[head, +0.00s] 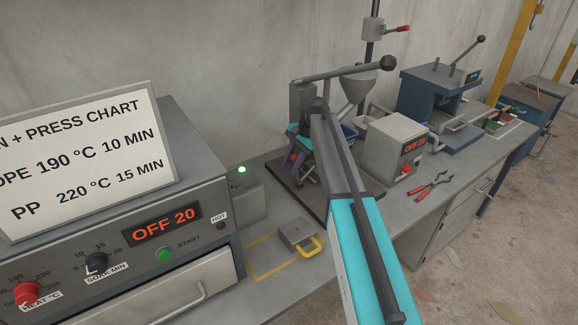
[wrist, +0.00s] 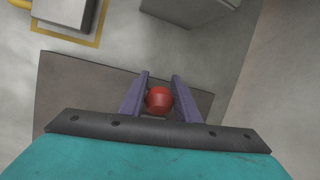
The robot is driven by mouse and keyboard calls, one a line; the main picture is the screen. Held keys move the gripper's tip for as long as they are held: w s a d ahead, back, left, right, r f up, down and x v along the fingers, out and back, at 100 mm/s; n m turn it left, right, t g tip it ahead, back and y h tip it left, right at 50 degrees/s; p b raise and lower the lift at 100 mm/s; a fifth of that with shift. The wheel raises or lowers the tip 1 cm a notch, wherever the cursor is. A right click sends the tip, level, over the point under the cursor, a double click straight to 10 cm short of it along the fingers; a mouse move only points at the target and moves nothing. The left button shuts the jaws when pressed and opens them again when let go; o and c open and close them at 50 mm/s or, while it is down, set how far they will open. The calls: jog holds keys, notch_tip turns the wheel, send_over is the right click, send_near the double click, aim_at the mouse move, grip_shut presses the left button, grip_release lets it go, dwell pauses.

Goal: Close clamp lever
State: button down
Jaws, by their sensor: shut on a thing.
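A red ball knob (wrist: 159,99) shows between the purple fingers of my gripper (wrist: 159,88) in the wrist view. My gripper is shut on this knob, which I take to be the end of the clamp lever. The rest of the lever is hidden behind the knob and fingers. In the head view my gripper (head: 297,160) is low at the front of the bench press with the grey hopper (head: 360,84). My own arm covers much of that press, so the clamp itself cannot be seen.
An oven (head: 190,215) with a chart sign stands at left. A grey block with a yellow handle (head: 312,246) lies in a yellow outline. A control box (head: 394,145), red-handled pliers (head: 432,186) and a blue press (head: 440,92) are to the right. The dark base plate (wrist: 75,88) lies below my gripper.

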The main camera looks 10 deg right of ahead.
jog(key=shift+w+a+r, duration=0.35)
jog(key=shift+r, duration=0.2)
dwell(0.4)
jog(key=c, duration=1.4)
grip_release()
jog(key=shift+o, duration=0.2)
jog(key=shift+s+f, duration=0.1)
jog(key=shift+s, duration=0.05)
jog(key=shift+d, duration=0.15)
jog(key=b+v, duration=0.4)
jog(key=v, duration=0.9)
jog(key=shift+s+r, duration=0.2)
jog(key=shift+r, duration=0.2)
jog(key=shift+d, duration=0.1)
jog(key=shift+c, duration=0.4)
